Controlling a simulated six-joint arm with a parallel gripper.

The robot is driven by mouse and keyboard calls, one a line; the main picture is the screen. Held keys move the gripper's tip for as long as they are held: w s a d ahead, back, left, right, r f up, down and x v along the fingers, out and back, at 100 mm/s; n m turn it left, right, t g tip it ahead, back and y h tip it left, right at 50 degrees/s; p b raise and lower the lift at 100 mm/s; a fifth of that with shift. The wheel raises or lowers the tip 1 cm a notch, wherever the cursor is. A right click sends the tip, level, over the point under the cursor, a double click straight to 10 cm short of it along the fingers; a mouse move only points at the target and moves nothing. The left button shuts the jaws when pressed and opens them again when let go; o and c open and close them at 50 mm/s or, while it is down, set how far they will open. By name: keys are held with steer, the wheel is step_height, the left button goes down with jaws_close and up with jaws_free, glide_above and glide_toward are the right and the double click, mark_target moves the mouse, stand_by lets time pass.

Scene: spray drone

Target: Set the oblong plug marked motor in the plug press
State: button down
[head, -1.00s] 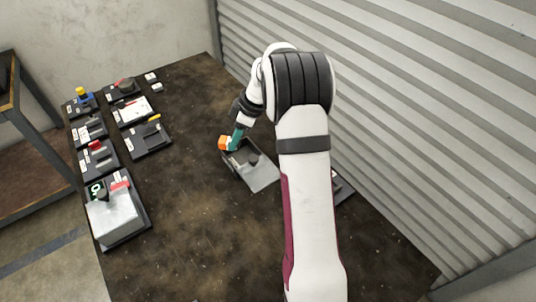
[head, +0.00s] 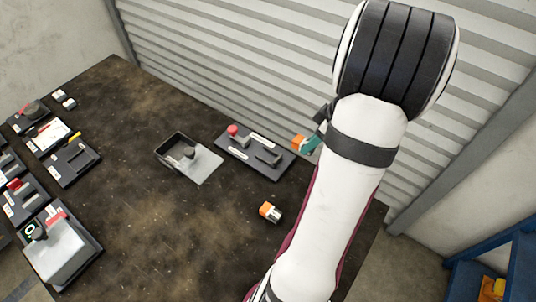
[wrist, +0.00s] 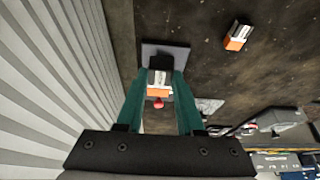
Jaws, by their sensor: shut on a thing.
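My gripper (head: 305,144) is shut on an orange-and-grey plug (head: 298,141). In the wrist view the held plug (wrist: 159,80) sits between the teal fingers; its marking cannot be read. A dark base plate (head: 272,172) with a red knob (head: 233,130), a grey block and white labels looks like the plug press. My gripper is at the plate's right end in the head view, apparently above it. In the wrist view the plate (wrist: 176,54) shows behind the held plug, which hides part of it. A second orange-and-grey plug (head: 268,211) lies loose on the table.
A grey tray (head: 207,171) with a dark knobbed part stands left of the plate. Several dark fixtures, including a grey box (head: 55,255), line the table's left side. The corrugated wall (head: 230,60) runs close behind. The table's middle is clear.

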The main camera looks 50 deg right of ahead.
steer(key=w+f, duration=0.2)
steer(key=w, duration=0.1)
steer(key=w+f, duration=0.2)
steer(key=w, duration=0.2)
steer(key=w+a+f, duration=0.1)
steer(key=w+f, duration=0.1)
steer(key=w, duration=0.1)
steer(key=shift+w+a+f, duration=0.1)
steer(key=shift+w+f, duration=0.1)
steer(key=shift+w, duration=0.05)
step_height(320, 180, down, 4)
steer(key=shift+w+f, duration=0.1)
steer(key=shift+w, duration=0.05)
steer(key=shift+f, duration=0.2)
